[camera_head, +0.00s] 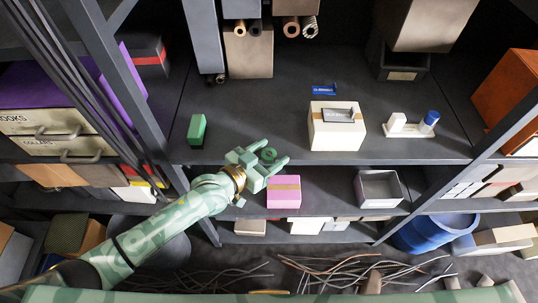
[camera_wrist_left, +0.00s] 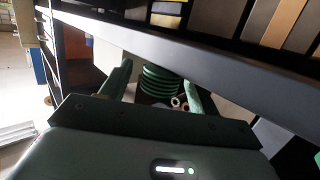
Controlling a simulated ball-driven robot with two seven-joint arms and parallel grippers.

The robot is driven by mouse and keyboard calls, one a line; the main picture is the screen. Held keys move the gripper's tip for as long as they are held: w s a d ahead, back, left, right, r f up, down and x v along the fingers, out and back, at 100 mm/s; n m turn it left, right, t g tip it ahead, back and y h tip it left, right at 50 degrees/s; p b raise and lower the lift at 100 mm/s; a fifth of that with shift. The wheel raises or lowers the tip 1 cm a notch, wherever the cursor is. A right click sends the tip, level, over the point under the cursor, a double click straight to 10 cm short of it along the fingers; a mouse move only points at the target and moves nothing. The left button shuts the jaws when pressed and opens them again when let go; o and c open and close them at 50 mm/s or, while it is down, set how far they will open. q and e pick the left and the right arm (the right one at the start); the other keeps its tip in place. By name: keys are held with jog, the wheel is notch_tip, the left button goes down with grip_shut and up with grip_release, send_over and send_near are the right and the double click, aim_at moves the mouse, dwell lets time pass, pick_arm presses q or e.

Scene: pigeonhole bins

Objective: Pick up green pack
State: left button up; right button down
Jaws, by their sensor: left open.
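A green pack (camera_head: 197,131), a small upright box, stands near the left front of the middle shelf in the head view. My left gripper (camera_head: 272,153) is at the front edge of that shelf, to the right of the pack and apart from it. Its fingers are spread open, pointing to the right. In the left wrist view the open fingers (camera_wrist_left: 160,92) frame a ribbed green round thing (camera_wrist_left: 160,76); I cannot tell if it is held or merely behind them. I cannot make out the pack in the wrist view. My right gripper is not seen.
On the middle shelf are a white box (camera_head: 336,135), a blue small pack (camera_head: 324,90) and a white item with a blue cap (camera_head: 428,121). A pink box (camera_head: 284,191) and an open grey bin (camera_head: 378,187) sit one shelf lower. Upright posts flank the shelf.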

pick_arm(q)
jog(key=c, duration=1.2)
